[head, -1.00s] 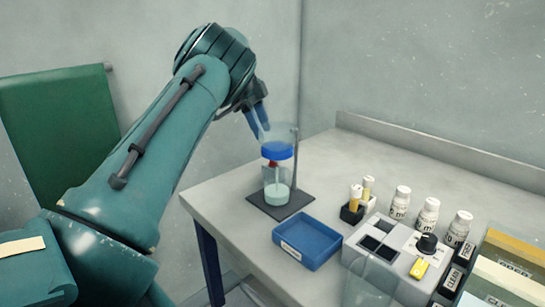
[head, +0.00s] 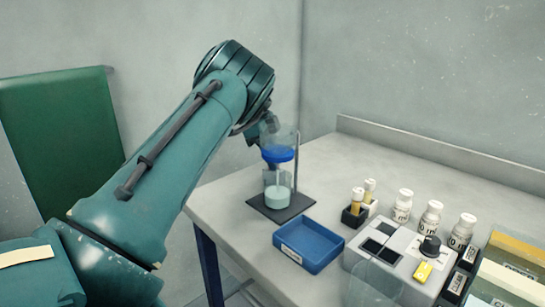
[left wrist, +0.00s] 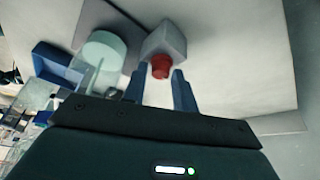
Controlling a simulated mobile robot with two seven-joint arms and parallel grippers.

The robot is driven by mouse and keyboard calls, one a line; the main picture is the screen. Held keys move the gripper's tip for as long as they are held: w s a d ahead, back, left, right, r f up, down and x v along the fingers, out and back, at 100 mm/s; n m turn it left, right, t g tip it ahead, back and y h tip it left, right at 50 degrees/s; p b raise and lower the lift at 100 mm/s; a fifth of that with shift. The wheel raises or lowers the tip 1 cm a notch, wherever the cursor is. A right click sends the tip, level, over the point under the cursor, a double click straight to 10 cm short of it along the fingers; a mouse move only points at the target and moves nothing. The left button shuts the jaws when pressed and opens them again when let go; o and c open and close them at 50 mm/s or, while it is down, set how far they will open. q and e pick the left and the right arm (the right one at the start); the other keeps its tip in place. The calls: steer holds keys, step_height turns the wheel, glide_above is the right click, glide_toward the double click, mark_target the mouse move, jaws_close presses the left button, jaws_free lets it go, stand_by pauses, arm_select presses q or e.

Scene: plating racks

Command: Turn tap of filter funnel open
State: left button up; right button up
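The filter funnel (head: 283,137) is a clear cup with a blue band, held on a stand with a dark base plate (head: 297,206). A clear beaker (head: 277,190) with pale green liquid stands below it and also shows in the left wrist view (left wrist: 103,50). The red tap (left wrist: 161,66) sticks out of a grey block (left wrist: 165,41) in the left wrist view. My left gripper (left wrist: 161,76) is open, its blue fingertips on either side of the tap; I cannot tell if they touch it. In the head view the tap and fingertips are hidden.
A blue tray (head: 308,245) stands in front of the stand. To its right are a vial holder (head: 354,215), a grey device (head: 392,256) and white bottles (head: 431,219). The table (head: 225,211) is bare left of the stand and at the back.

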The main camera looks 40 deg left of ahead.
arm_select(q)
jaws_close()
steer(key=shift+r+m+p, duration=0.25)
steer(key=shift+m+p, duration=0.15)
steer(key=shift+p, duration=0.55)
steer(key=shift+a+r+m+g+p, duration=0.1)
steer(key=shift+m+g+p, duration=0.25)
steer(key=shift+p, duration=0.35)
steer(key=shift+m+p, duration=0.65)
steer(key=shift+p, duration=0.05)
steer(key=shift+w+f+m+g+p, duration=0.1)
steer(key=shift+f+m+g+p, duration=0.2)
steer(key=shift+m+p, duration=0.3)
steer(key=shift+m, duration=0.3)
arm_select(e)
steer(key=shift+w+a+f+g, duration=0.15)
steer(key=shift+w+a+g, duration=0.15)
steer(key=shift+a+g, duration=0.2)
steer(key=shift+w+a+f+g, duration=0.1)
steer(key=shift+w+a+g, duration=0.15)
steer(key=shift+a+g, duration=0.2)
steer(key=shift+d, duration=0.1)
arm_select(q)
steer(key=shift+o, duration=1.6)
jaws_free()
